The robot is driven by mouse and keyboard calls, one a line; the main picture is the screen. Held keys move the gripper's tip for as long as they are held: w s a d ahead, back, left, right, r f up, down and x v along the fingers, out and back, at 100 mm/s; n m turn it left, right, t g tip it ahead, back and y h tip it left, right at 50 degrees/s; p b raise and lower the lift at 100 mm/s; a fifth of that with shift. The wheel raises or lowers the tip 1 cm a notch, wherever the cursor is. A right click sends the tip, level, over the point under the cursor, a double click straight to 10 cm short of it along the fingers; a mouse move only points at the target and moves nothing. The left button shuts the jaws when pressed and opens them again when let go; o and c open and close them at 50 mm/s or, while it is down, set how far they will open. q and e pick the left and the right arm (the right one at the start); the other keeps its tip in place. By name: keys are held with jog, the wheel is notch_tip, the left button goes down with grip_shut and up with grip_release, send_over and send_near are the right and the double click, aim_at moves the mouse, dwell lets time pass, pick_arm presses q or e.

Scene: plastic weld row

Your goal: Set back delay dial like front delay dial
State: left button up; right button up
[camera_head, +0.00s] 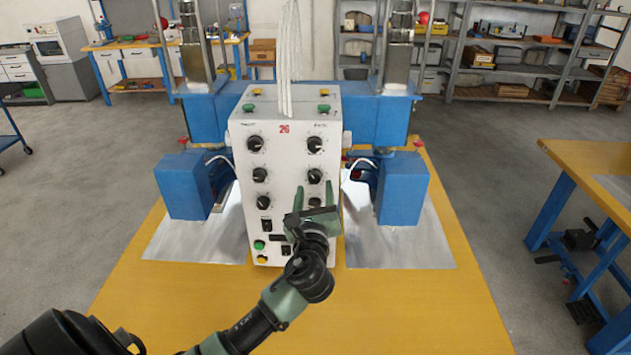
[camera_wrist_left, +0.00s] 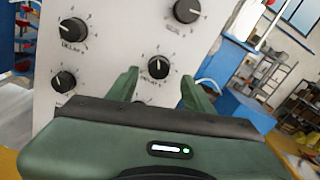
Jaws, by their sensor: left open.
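A white control panel (camera_head: 287,215) carries black dials in two columns. In the left wrist view a dial labelled DELAY (camera_wrist_left: 73,31) is at upper left, its white mark seeming to point up and left. Another dial (camera_wrist_left: 158,67) shows between my fingers, its mark roughly upward; its label is too small to read surely. In the head view my left gripper (camera_head: 314,189) is at the right column, its open fingers either side of the middle right dial (camera_head: 315,176). Contact cannot be told. Which dials are front and back delay is unclear. My right gripper is out of view.
Other dials stand above (camera_head: 315,144) and to the left (camera_head: 260,175). Green and yellow buttons (camera_head: 259,245) sit low on the panel. Blue machine blocks (camera_head: 403,190) flank it on a yellow table (camera_head: 420,300). White cables (camera_head: 289,60) hang above.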

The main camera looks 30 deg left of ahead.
aim_at(315, 180)
pick_arm(q)
jog(key=x, duration=0.2)
jog(key=shift+w+a, duration=0.2)
jog(key=shift+a, duration=0.05)
jog(key=shift+w+a+p, duration=0.2)
jog(key=shift+w+p, duration=0.1)
jog(key=shift+w, duration=0.05)
jog(key=shift+c, duration=0.5)
grip_shut()
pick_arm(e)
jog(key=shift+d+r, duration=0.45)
